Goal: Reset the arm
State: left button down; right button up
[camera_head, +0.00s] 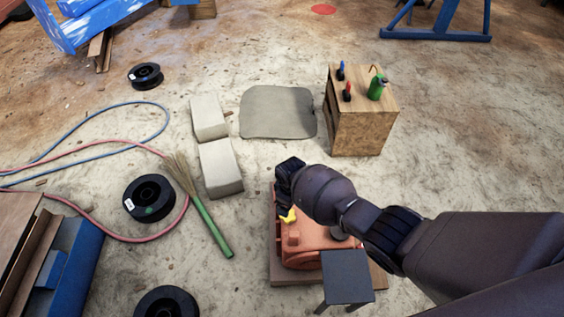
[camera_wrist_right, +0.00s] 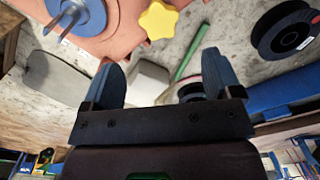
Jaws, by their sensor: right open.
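My right arm comes in from the right in the head view and reaches over an orange-red machine (camera_head: 303,247) on a wooden base. My right gripper (camera_wrist_right: 162,62) is open, with nothing between its two fingers in the right wrist view. In the head view its fingers are mostly hidden behind the wrist. A yellow star-shaped knob (camera_head: 288,215) is on the machine, just below the gripper end. The knob (camera_wrist_right: 159,19) also shows in the wrist view, beyond the fingertips and apart from them. My left gripper is not in view.
A wooden crate (camera_head: 361,134) with a green bottle (camera_head: 377,88) and small clamps stands at the back right. Two pale blocks (camera_head: 220,168), a green-handled broom (camera_head: 213,229), black spools (camera_head: 148,197) and hoses lie left. A grey mat (camera_head: 278,112) lies behind.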

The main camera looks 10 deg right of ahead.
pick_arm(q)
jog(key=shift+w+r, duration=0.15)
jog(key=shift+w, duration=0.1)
